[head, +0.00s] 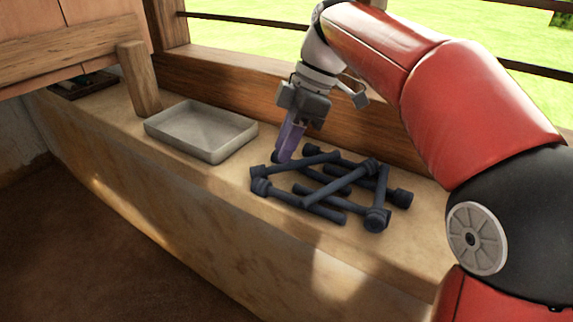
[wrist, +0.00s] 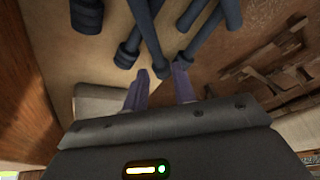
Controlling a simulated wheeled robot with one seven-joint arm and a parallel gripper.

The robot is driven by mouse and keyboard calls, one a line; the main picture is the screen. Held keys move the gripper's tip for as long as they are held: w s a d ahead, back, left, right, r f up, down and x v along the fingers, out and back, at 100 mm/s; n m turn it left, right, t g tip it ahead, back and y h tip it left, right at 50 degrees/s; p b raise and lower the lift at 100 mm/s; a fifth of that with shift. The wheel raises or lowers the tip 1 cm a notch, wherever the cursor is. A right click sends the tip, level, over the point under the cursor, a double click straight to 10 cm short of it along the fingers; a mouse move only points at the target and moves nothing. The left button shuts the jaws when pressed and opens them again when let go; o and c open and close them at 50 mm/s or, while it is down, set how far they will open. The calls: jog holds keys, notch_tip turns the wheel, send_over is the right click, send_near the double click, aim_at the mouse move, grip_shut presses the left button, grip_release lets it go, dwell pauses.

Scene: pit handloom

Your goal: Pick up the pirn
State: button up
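Several dark blue-grey pirns (head: 351,178) lie in a loose, criss-crossed pile on the ledge, some resting across others. They also show at the top of the wrist view (wrist: 202,30). My gripper (head: 283,157), with purple fingers, points down at the pile's back left edge. In the wrist view its two fingers (wrist: 160,78) stand apart with a gap between them. Nothing is visibly held. Whether a finger touches a pirn cannot be told.
A shallow grey tray (head: 218,152) sits on the ledge left of the pile and looks empty. A wooden post (head: 139,80) stands behind its left end. A dark tray (head: 84,88) with small items lies farther left. The wooden window sill (head: 222,86) runs along the back.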

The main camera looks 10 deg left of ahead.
aim_at(279, 165)
jog(key=x, duration=0.4)
jog(key=shift+w+d+f+b, duration=0.1)
jog(key=shift+d+f+b, duration=0.05)
jog(key=shift+f+b, duration=0.15)
jog(key=shift+c, duration=0.4)
grip_shut()
jog(key=shift+r, duration=0.1)
